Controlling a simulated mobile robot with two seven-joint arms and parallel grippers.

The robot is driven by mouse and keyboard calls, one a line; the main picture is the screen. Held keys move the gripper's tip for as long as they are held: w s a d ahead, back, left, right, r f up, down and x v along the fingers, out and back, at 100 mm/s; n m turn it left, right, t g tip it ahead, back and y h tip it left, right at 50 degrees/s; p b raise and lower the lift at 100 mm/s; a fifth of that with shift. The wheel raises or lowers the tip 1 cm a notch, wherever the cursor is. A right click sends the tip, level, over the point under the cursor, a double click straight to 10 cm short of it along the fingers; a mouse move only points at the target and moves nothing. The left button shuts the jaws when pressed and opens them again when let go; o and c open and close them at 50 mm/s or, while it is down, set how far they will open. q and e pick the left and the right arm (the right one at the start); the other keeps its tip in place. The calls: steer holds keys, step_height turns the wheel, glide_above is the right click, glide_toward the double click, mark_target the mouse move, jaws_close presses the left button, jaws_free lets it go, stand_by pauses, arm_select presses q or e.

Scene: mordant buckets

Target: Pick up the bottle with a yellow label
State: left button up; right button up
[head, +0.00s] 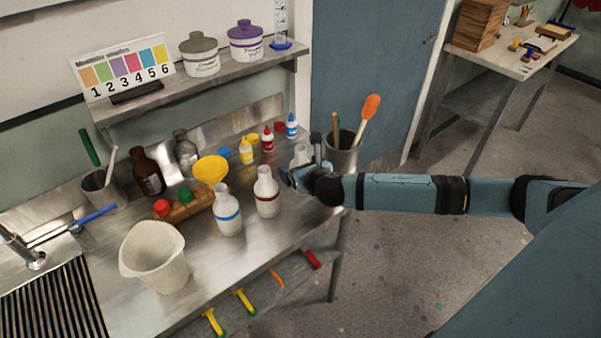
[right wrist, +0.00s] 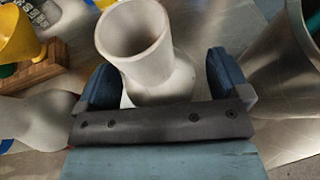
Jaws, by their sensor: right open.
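A white bottle (head: 300,153) stands at the right end of the steel counter, partly hidden behind my right gripper (head: 302,174). No yellow label shows on its visible part. In the right wrist view this white bottle (right wrist: 150,75) is between the two blue fingers of my open right gripper (right wrist: 163,82), with its wide mouth towards the camera. I cannot tell whether the fingers touch it. A white bottle with a red band (head: 267,190) and one with a blue band (head: 228,210) stand to its left. My left gripper is not in view.
A metal canister with utensils (head: 341,156) stands close on the right. Small yellow, red and blue dropper bottles (head: 267,139) stand behind. A yellow funnel (head: 211,171), wooden rack (head: 190,208) and white pitcher (head: 155,257) are left. The counter's front is partly clear.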

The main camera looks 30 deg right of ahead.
steer(key=shift+w, duration=0.1)
steer(key=c, duration=1.2)
steer(key=shift+o, duration=0.2)
steer(key=shift+r, duration=0.1)
step_height(320, 180, up, 20)
steer(key=shift+p, duration=0.35)
